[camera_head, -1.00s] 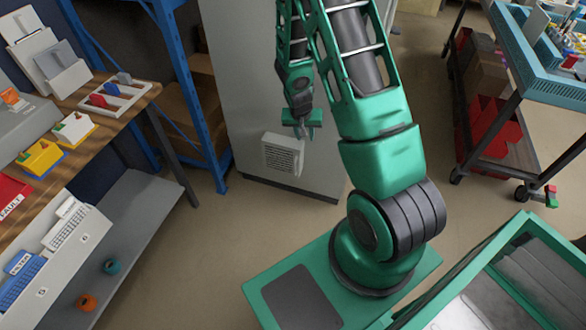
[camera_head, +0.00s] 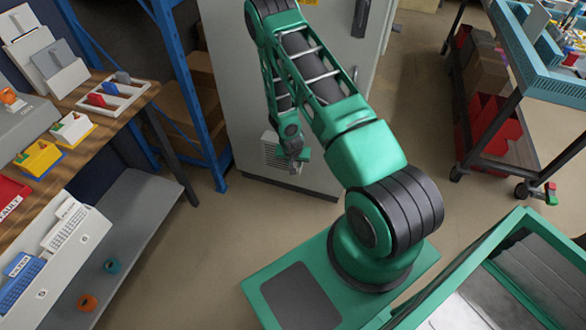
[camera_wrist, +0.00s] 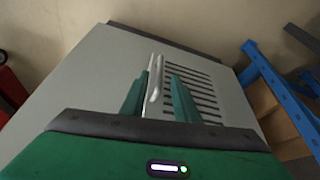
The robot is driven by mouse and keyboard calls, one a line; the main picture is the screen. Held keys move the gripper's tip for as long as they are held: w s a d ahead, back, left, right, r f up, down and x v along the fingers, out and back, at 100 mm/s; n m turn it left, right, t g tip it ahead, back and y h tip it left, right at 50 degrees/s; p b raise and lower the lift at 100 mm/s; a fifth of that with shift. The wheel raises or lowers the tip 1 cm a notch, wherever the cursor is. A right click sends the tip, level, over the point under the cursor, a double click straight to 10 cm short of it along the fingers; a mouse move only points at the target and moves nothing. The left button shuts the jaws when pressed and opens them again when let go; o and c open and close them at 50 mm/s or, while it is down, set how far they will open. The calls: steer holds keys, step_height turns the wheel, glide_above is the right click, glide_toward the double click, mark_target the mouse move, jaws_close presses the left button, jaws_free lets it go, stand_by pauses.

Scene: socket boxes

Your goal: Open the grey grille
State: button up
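The grey grille (camera_head: 270,155) is a pale slatted panel low on the grey cabinet. My gripper (camera_head: 302,155) is at its right side in the head view and hides part of it. In the wrist view the grille (camera_wrist: 205,92) shows dark slots, with a pale upright handle-like bar (camera_wrist: 154,80) along its left edge. The two green fingers of my gripper (camera_wrist: 160,97) stand apart, one on each side of this bar, with a gap between them. I cannot tell whether they touch it. The right finger covers part of the slots. The grille looks closed or nearly so.
The grey cabinet (camera_head: 232,85) stands behind my arm. A blue shelf rack (camera_head: 190,90) is at its left, and a wooden workbench (camera_head: 95,135) with boxes is farther left. A wheeled cart (camera_head: 500,110) stands at right. Floor in front of the cabinet is clear.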

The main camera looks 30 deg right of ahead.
steer(key=x, duration=0.6)
steer(key=shift+f, duration=0.1)
steer(key=shift+c, duration=0.7)
